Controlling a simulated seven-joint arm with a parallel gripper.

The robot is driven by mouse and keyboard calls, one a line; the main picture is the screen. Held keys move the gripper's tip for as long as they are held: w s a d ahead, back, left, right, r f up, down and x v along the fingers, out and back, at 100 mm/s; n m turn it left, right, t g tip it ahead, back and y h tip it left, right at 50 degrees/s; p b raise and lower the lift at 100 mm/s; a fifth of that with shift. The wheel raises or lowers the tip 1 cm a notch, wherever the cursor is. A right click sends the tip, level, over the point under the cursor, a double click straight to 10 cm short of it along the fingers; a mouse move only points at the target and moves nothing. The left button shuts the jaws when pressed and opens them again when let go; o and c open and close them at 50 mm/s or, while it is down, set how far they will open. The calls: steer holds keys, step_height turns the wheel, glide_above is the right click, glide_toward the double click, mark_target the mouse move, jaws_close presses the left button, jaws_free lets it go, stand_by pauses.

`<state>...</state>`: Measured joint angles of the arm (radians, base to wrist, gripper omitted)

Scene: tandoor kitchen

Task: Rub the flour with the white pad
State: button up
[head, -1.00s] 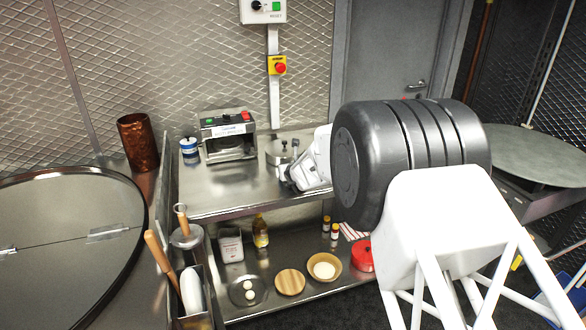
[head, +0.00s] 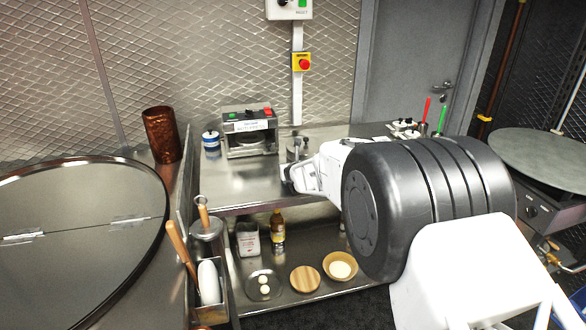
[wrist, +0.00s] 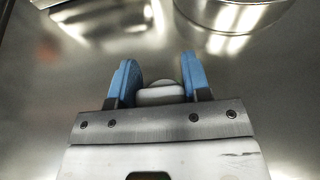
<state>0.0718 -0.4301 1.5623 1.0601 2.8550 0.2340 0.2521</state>
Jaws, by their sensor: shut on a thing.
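My gripper (head: 289,180) is low over the steel counter (head: 250,184), near its front edge. In the wrist view its two blue fingers (wrist: 160,66) are closed on a small white rounded piece, which I take for the white pad (wrist: 160,92). Its underside is hidden, so I cannot tell whether it touches the counter. A wooden bowl (head: 328,263) with pale powder, likely flour (head: 341,269), stands on the lower shelf. I see no clear flour on the counter near the gripper.
A steel pot (head: 297,150) stands just behind the gripper. A boxy machine (head: 249,132) and a blue-white tin (head: 211,143) stand further left. A caddy (head: 208,310) at the left front holds a white oval thing (head: 208,282). The counter's left part is clear.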

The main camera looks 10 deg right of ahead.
steer(key=shift+r, duration=4.1)
